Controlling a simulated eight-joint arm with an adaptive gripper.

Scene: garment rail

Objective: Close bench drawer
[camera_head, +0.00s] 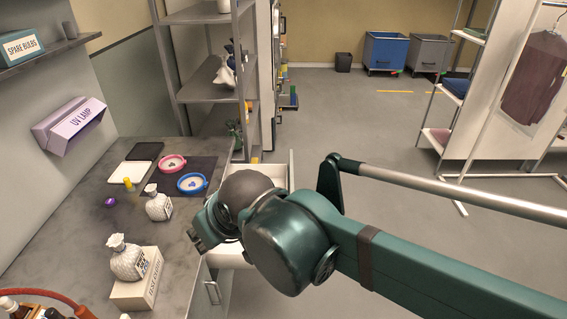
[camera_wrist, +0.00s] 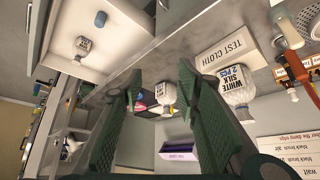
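The bench drawer (camera_head: 273,174) stands pulled out from the bench's right side, its white inside partly hidden by my arm. In the wrist view the open drawer (camera_wrist: 133,30) shows at the upper left. My gripper (camera_head: 203,235) is over the bench's right edge, in front of the drawer opening, apart from the drawer front. In the wrist view my gripper (camera_wrist: 157,85) has its two dark green fingers spread wide with nothing held between them.
A metal shelf rack (camera_head: 205,50) stands behind the bench. The floor (camera_head: 380,125) to the right is clear.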

